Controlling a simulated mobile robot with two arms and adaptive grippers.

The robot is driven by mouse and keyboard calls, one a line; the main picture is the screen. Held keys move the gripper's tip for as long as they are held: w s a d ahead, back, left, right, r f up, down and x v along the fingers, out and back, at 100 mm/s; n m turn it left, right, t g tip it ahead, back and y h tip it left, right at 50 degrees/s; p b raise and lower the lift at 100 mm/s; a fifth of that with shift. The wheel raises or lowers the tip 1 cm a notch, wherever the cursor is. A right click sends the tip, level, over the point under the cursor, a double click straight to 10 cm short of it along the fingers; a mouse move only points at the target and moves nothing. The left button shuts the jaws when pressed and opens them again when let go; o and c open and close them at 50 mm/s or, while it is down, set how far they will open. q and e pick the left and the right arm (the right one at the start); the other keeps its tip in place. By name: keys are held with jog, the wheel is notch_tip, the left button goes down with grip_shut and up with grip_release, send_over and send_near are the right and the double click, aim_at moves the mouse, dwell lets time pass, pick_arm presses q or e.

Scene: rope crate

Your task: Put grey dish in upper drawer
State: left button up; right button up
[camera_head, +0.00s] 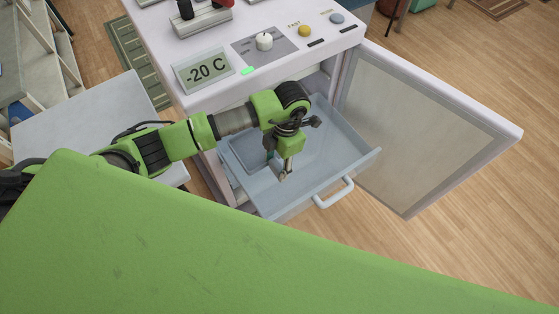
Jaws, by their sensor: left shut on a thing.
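The upper drawer (335,168) is a pale blue-grey, see-through-looking bin. It is pulled out of the white freezer cabinet (205,98), with its light handle (334,193) towards me. My left gripper (277,167) reaches in from the left and points down inside the drawer. It is shut on the edge of the grey dish (243,148), a shallow, squarish blue-grey piece in the left part of the drawer. The gripper and arm hide part of the dish. I cannot tell if the dish touches the drawer floor. My right gripper is not in view.
The freezer door (425,130) stands wide open to the right of the drawer. The cabinet top carries a "-20 C" display (205,72), a white knob (264,41) and buttons. A grey-white table (80,110) is at the left.

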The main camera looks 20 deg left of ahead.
pick_arm(q)
jog(key=shift+f+b, duration=0.35)
jog(key=shift+b, duration=0.05)
jog(key=b, duration=0.9)
send_over(276, 190)
jog(key=f, duration=1)
jog(key=shift+w+d, duration=0.1)
jog(key=shift+w, duration=0.1)
jog(key=shift+f+b, duration=0.7)
jog(key=shift+f, duration=0.4)
jog(key=shift+f, duration=0.25)
jog(key=shift+f+b, duration=0.25)
jog(key=shift+b, duration=0.15)
jog(key=o, duration=1.4)
jog(key=shift+o, duration=0.2)
